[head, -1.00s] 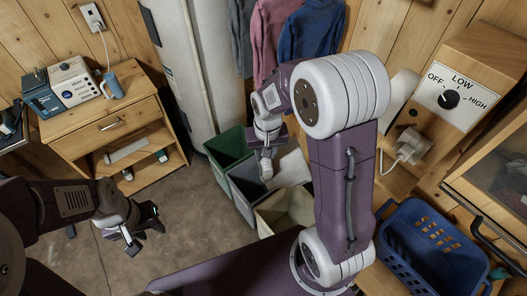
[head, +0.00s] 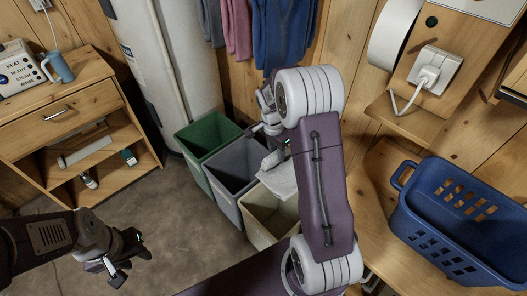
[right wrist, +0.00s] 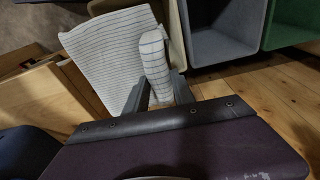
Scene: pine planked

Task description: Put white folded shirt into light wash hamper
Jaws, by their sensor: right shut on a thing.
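The white folded shirt (head: 283,181), with thin dark stripes, is in my right gripper (head: 284,149), which is shut on it. In the head view it appears at the upper right of the cream hamper (head: 262,234), overlapping its opening; its height above the rim is hard to tell. In the right wrist view the shirt (right wrist: 108,52) hangs from the fingers (right wrist: 160,92), with one part folded over between them. The cream hamper (right wrist: 181,30) shows just beyond it. My left gripper (head: 125,264) is open and empty over the floor at lower left.
A grey hamper (head: 229,178) and a green hamper (head: 203,135) stand left of the cream one. A blue basket (head: 460,220) sits on the wooden bench at right. A wooden cabinet (head: 50,127) stands at left. Clothes hang behind the hampers; floor is clear at left.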

